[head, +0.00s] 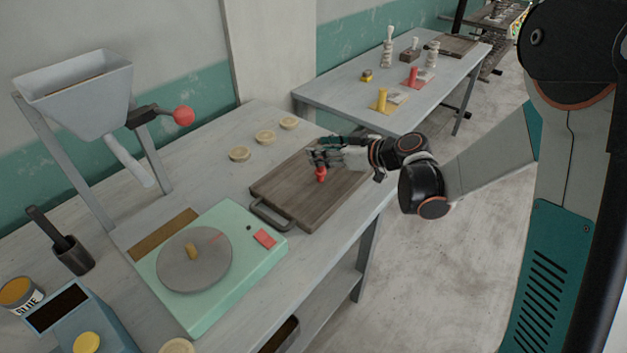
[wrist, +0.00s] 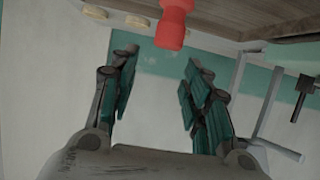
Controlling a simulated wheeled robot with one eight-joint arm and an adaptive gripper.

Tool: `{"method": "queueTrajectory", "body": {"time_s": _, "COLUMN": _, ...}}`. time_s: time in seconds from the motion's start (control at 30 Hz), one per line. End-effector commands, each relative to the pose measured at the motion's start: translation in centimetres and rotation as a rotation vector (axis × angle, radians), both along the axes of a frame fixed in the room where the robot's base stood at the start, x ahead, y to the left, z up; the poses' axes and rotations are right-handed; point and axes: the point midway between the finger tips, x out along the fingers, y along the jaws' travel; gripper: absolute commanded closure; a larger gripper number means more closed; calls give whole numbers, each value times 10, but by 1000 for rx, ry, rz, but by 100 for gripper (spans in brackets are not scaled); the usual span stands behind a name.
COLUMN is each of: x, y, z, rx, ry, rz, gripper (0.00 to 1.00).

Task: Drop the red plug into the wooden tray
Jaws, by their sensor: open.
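The red plug (head: 321,174) is at the wooden tray (head: 285,205), over its far right part in the head view. My gripper (head: 318,157) is just above the plug there, with its fingers spread. In the wrist view, my gripper (wrist: 158,62) is open with nothing between its fingers. The red plug (wrist: 172,24) shows beyond the fingertips at the top edge, clear of both fingers and partly cut off. The wooden tray (wrist: 258,14) is behind it. I cannot tell whether the plug's base touches the tray.
A green turntable unit (head: 190,318) stands in front of the tray at the left. Several pale clay discs (head: 265,137) lie behind the tray. A hopper (head: 85,95) with a red-knobbed lever rises at the left. A second table (head: 345,92) stands at the back.

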Motion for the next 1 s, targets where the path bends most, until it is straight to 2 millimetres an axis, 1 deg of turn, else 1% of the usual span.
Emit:
{"method": "queueTrajectory", "body": {"time_s": 0.3, "x": -32, "y": -46, "z": 23, "rx": 1, "ry": 0, "rz": -6, "gripper": 56}}
{"method": "queueTrajectory", "body": {"time_s": 0.5, "x": -51, "y": -72, "z": 36, "rx": 0, "ry": 0, "rz": -4, "gripper": 56}}
{"method": "queueTrajectory", "body": {"time_s": 0.7, "x": -60, "y": -83, "z": 42, "rx": 0, "ry": 0, "rz": -1, "gripper": 56}}
{"method": "queueTrajectory", "body": {"time_s": 1.0, "x": -61, "y": -84, "z": 43, "rx": 1, "ry": 1, "rz": 0, "gripper": 56}}
